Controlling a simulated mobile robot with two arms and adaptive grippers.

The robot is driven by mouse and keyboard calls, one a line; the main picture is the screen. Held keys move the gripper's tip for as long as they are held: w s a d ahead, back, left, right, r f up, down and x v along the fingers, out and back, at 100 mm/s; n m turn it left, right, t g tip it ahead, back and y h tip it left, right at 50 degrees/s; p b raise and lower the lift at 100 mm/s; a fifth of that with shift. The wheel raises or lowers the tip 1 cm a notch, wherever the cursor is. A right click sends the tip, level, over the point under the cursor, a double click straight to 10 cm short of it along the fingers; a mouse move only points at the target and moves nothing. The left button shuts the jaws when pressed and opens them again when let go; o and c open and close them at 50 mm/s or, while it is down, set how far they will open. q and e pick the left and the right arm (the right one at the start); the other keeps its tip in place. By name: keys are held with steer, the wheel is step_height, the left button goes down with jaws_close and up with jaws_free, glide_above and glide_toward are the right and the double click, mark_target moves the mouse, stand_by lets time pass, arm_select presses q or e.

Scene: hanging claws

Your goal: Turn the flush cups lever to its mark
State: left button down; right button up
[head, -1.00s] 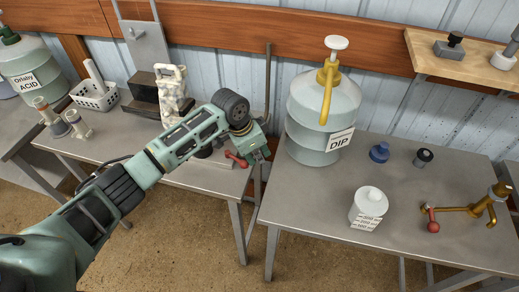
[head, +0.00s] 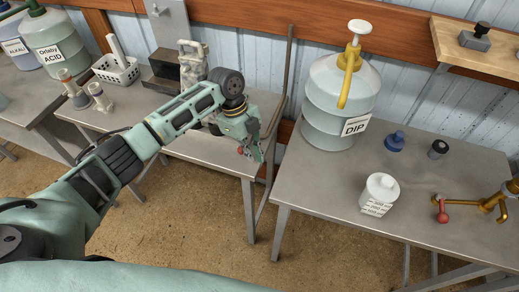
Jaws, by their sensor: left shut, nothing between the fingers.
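A small red handle (head: 240,151) shows at the front right corner of the left table, mostly hidden behind my left gripper; I cannot tell for sure that it is the flush cups lever, and no mark shows. My left gripper (head: 258,155) is shut and empty, pointing down beside the red handle; I cannot tell whether they touch. My right gripper is out of view.
The right table (head: 330,205) holds a large DIP drum (head: 338,105), a white labelled tub (head: 379,194), a blue cap (head: 395,141) and a dark-topped jar (head: 438,149). A white basket (head: 117,72) stands on the left table. A gap separates the tables.

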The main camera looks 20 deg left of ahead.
arm_select(q)
steer(key=shift+s+a+p, duration=0.15)
steer(key=shift+s+a, duration=0.1)
steer(key=shift+a, duration=0.35)
steer(key=shift+s+a+p, duration=0.15)
steer(key=shift+s+a, duration=0.05)
steer(key=shift+a, duration=0.55)
steer(key=shift+w, duration=0.1)
